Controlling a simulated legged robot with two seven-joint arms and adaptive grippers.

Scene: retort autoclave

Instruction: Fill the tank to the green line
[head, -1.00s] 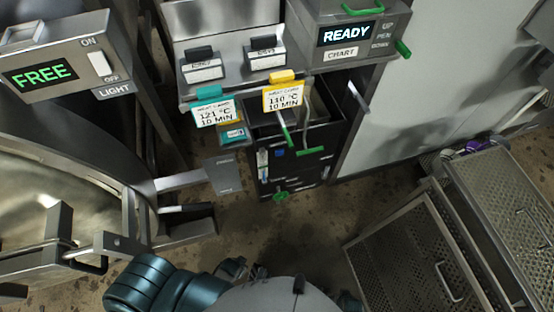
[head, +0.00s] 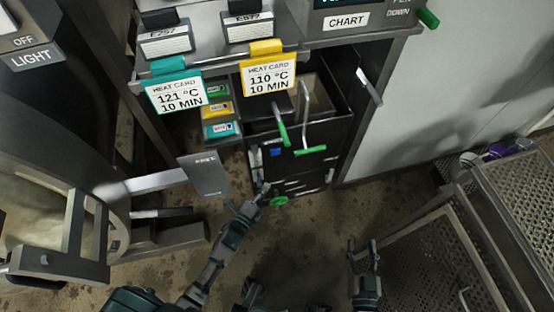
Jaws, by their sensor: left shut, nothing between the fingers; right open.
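The dark tank (head: 335,126) stands open-topped under the control cabinet. A pale upright strip, perhaps a sight gauge (head: 256,158), is on its front left; I cannot make out a green line or liquid level. A small green knob (head: 279,201) sits low on the front. Two green-ended levers, one on the left (head: 284,134) and one on the right (head: 311,150), hang at the tank's front. My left gripper (head: 262,188) is shut and empty, just left of the green knob; contact is unclear. My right gripper (head: 363,246) is open and empty over the floor, right of the tank.
A teal heat card (head: 175,92) and a yellow-topped heat card (head: 269,77) hang above. A grey plate (head: 204,175) juts out left of the tank. Perforated metal baskets (head: 425,265) stand at right. Floor (head: 310,225) before the tank is clear.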

